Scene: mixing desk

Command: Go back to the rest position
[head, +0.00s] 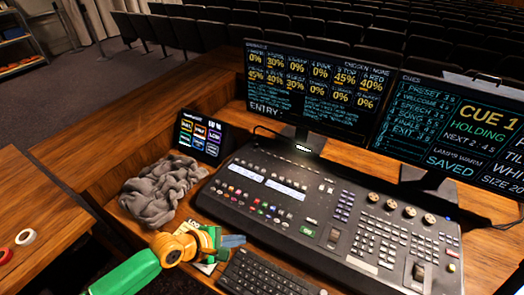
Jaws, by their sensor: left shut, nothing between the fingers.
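My left gripper (234,241) reaches in from the bottom left on a green and orange arm. Its grey-blue fingers are shut with nothing between them. They are over the front left of the mixing desk (330,205), near the black keyboard (262,276). I cannot tell how high they are above the surface. My right gripper is out of view. The gripper and arm partly hide a small pale printed item (206,268) on the desk.
A crumpled grey cloth (160,190) lies left of the console, with a small tablet screen (199,138) behind it. Two monitors, a left one (310,85) and a right one (450,130), stand at the back. Tape rolls lie on the wooden table (50,225) at left.

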